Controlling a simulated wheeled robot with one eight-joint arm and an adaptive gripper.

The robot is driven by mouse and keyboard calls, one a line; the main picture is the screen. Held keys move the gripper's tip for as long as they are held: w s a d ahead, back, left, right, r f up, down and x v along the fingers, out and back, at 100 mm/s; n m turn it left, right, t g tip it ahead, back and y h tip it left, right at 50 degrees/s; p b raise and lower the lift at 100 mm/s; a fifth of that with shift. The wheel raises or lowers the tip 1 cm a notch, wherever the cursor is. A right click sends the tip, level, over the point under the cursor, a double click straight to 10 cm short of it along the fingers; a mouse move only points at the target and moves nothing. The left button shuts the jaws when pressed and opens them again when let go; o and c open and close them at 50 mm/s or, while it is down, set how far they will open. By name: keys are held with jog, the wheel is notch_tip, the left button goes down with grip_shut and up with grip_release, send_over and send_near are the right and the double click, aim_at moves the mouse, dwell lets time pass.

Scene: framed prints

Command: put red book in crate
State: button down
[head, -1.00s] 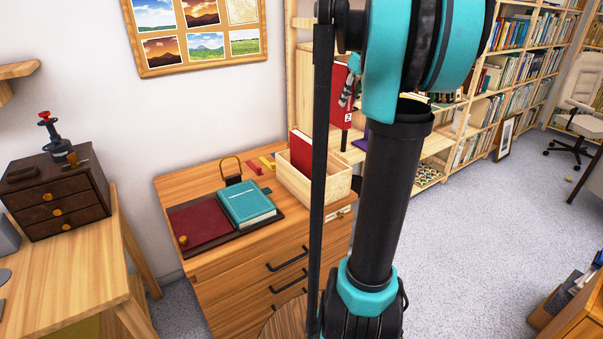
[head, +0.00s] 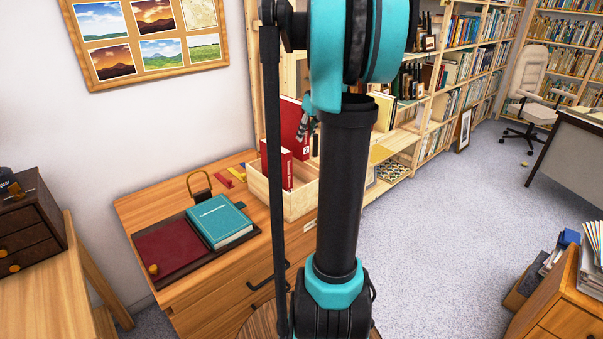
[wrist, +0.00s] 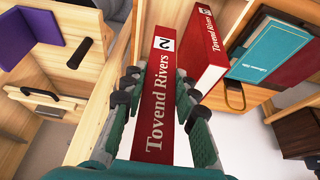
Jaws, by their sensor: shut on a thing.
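My gripper (wrist: 158,88) is shut on a red book (wrist: 153,115) marked "Tovend Rivers" and 2, with a finger on each side of it. In the head view the held red book (head: 290,118) is upright above the far part of the pale wooden crate (head: 297,206). I cannot tell whether its lower end is inside the rim. A second red book (head: 274,163) stands in the crate; its spine shows in the wrist view (wrist: 205,62), beside the held book. My arm hides part of the gripper and the crate's right side in the head view.
The crate stands on a wooden drawer cabinet (head: 137,205). Left of it are a teal book (head: 218,220), a dark red pad (head: 170,251) and a brass-coloured padlock-like object (head: 199,184). Bookshelves (head: 470,60) stand behind. Open carpet lies to the right.

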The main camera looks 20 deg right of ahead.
notch_tip(320, 180, down, 14)
jog(key=shift+f, duration=0.25)
dwell(0.3)
jog(key=c, duration=1.2)
grip_release()
